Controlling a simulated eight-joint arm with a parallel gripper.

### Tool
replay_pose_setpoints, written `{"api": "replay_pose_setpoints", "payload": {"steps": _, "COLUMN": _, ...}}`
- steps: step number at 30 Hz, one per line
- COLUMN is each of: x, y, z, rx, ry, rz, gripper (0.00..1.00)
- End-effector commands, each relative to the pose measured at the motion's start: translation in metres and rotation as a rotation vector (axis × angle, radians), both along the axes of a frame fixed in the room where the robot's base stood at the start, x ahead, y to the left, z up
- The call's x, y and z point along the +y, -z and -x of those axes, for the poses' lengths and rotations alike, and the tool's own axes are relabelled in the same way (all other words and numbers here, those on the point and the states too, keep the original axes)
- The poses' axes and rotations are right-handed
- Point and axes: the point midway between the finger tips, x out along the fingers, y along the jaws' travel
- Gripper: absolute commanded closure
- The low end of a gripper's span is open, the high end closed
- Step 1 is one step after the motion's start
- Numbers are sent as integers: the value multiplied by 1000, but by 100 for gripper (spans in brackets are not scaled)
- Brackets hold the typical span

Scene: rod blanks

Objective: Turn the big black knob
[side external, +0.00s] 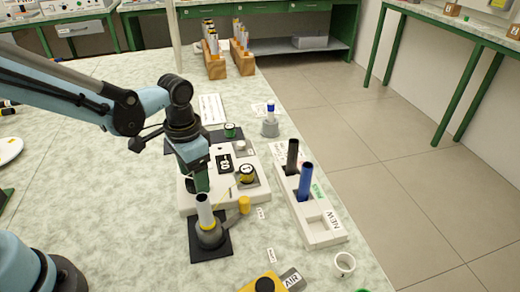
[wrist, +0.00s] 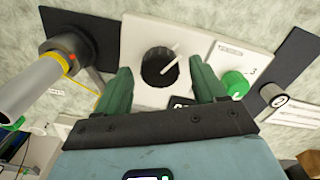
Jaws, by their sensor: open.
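The big black knob (wrist: 160,67) with a white pointer line sits on a white panel (wrist: 185,35) in the wrist view. Its pointer slants up and to the right. My gripper (wrist: 160,64) is open, with one green finger on the left of the knob and one on the right. Gaps show between the fingers and the knob; the height of the fingertips over the panel is unclear. In the side external view my gripper (side external: 199,184) points down over the left part of the white unit (side external: 262,157), and I cannot make out the big knob there.
A smaller green knob (wrist: 234,84) is right of the fingers. A white rack (side external: 320,230) with black and blue rods stands to the right, near the table edge.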

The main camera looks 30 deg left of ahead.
Motion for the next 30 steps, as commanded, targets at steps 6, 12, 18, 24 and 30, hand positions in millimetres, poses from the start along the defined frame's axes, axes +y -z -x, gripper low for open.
{"api": "replay_pose_setpoints", "payload": {"steps": 6, "x": 0, "y": 9, "z": 0, "rx": 0, "ry": 0, "rz": 0, "gripper": 30}}
{"api": "replay_pose_setpoints", "payload": {"steps": 12, "x": 0, "y": 9, "z": 0, "rx": 0, "ry": 0, "rz": 0, "gripper": 30}}
{"api": "replay_pose_setpoints", "payload": {"steps": 18, "x": 0, "y": 9, "z": 0, "rx": 0, "ry": 0, "rz": 0, "gripper": 53}}
{"api": "replay_pose_setpoints", "payload": {"steps": 24, "x": 0, "y": 9, "z": 0, "rx": 0, "ry": 0, "rz": 0, "gripper": 84}}
{"api": "replay_pose_setpoints", "payload": {"steps": 30, "x": 0, "y": 9, "z": 0, "rx": 0, "ry": -50, "rz": 0, "gripper": 86}}
